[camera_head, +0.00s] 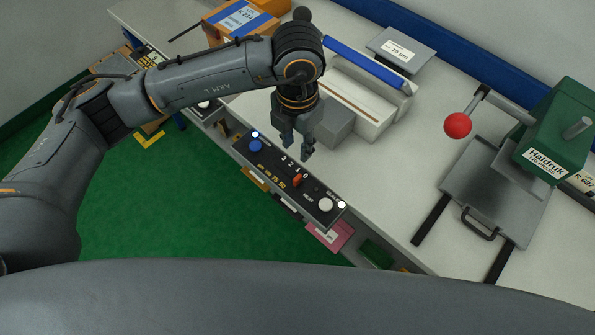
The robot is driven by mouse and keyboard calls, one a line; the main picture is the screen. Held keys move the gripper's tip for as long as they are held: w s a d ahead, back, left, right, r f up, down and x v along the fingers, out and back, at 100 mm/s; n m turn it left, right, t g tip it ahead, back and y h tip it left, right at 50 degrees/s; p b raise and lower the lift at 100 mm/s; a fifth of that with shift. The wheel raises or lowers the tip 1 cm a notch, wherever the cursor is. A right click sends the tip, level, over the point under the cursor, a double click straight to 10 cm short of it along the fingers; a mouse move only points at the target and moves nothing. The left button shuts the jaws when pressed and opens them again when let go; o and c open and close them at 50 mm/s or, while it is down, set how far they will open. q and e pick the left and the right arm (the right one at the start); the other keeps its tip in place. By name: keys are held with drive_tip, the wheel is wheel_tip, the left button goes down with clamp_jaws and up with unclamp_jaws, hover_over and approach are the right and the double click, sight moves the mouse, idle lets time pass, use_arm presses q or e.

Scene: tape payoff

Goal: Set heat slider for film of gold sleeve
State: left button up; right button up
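The control panel (270,168) lies along the bench's front edge, with the numbers 3, 2, 1, 0 and 100, 75, 50 printed on it. The orange-red slider knob (297,181) stands near the panel's middle, close to the "0" and "50" end. My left gripper (297,150) points down just above and behind the knob, its fingers apart and empty; contact with the panel cannot be told. A gold piece (255,179), possibly a sleeve, shows under the panel's front edge, its label unreadable. My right gripper is not in view.
The panel also has a blue button (255,146) and a white knob (325,204). A pink sleeve (331,237) hangs below. A grey plate marked 75 µm (401,47) stands behind the white machine (360,110). The green press (553,130) has a red-ball lever (457,125) at right.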

sight(297, 177)
use_arm(q)
wheel_tip(297, 177, down, 12)
drive_tip(key=p, duration=0.3)
drive_tip(key=shift+s, duration=0.1)
drive_tip(key=shift+f, duration=0.55)
clamp_jaws()
